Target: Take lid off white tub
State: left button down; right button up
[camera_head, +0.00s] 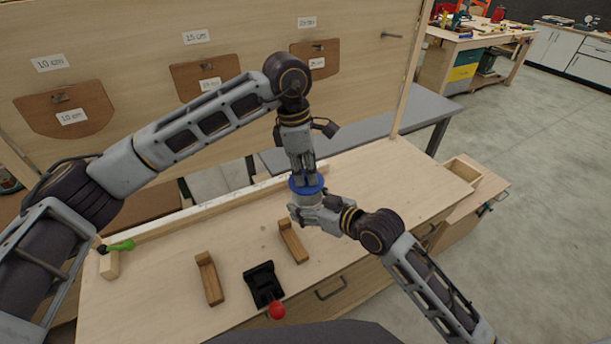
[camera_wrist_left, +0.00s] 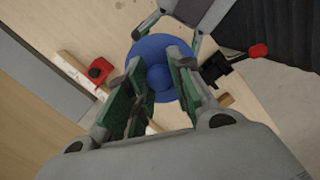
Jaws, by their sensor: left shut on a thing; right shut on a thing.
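The white tub (camera_head: 307,199) is upright above the bench in the head view, with the blue lid (camera_head: 300,189) on its top. My left gripper (camera_head: 305,182) comes down from above and is shut on the lid. In the left wrist view the round blue lid (camera_wrist_left: 165,58) has a raised knob, and the fingers of my left gripper (camera_wrist_left: 157,82) are on both sides of that knob. My right gripper (camera_head: 308,211) is shut on the tub from the side, low on its wall. The tub's underside is hidden, so I cannot tell whether it touches the bench.
Two wooden blocks (camera_head: 210,278) and a black fixture (camera_head: 263,284) with a red knob (camera_head: 277,310) are at the bench's front. A green-handled tool (camera_head: 121,246) is at left. An open wooden bin (camera_head: 463,172) is at right. A tall board (camera_head: 140,60) stands behind.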

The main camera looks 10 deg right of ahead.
pick_arm(q)
jog(key=shift+r, duration=0.85)
pick_arm(e)
jog(key=shift+c, duration=0.7)
pick_arm(q)
jog(key=shift+f, duration=0.2)
